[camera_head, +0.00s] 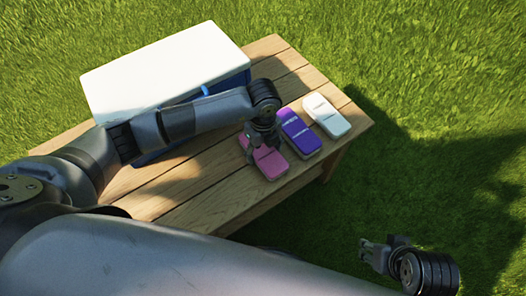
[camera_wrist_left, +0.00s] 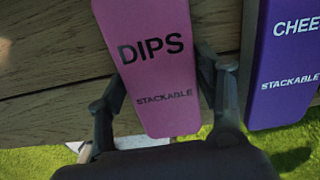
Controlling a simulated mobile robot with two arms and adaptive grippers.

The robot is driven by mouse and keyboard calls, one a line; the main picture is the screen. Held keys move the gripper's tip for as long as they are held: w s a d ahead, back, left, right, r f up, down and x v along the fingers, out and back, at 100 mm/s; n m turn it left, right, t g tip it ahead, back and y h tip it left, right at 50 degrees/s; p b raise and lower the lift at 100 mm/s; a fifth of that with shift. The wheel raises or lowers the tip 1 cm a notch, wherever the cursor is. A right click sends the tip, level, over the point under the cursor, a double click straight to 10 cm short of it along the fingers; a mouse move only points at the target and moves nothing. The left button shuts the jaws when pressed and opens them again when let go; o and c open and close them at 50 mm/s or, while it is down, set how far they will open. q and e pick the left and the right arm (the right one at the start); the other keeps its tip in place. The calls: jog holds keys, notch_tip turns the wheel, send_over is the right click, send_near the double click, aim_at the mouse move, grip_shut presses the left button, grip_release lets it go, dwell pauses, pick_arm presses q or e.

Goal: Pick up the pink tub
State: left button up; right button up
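The pink tub (camera_head: 268,163) lies at the table's near right, its long side slanting. In the left wrist view the pink tub (camera_wrist_left: 155,70) shows the words DIPS and STACKABLE. My left gripper (camera_head: 262,142) is right over its far part. In the left wrist view the fingers of my left gripper (camera_wrist_left: 162,68) stand open on either side of the tub, close to its long edges; whether they touch it is hard to tell. My right gripper (camera_head: 374,256) hangs over the grass at the lower right, away from the tub; its opening is too small to judge.
A purple tub (camera_head: 298,131) lies close to the right of the pink one, and also shows in the left wrist view (camera_wrist_left: 285,65). A white tub (camera_head: 326,116) lies beyond it. A cooler box with a white lid (camera_head: 165,75) stands at the back left of the wooden table (camera_head: 210,207).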

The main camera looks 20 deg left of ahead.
pick_arm(q)
jog(key=c, duration=0.8)
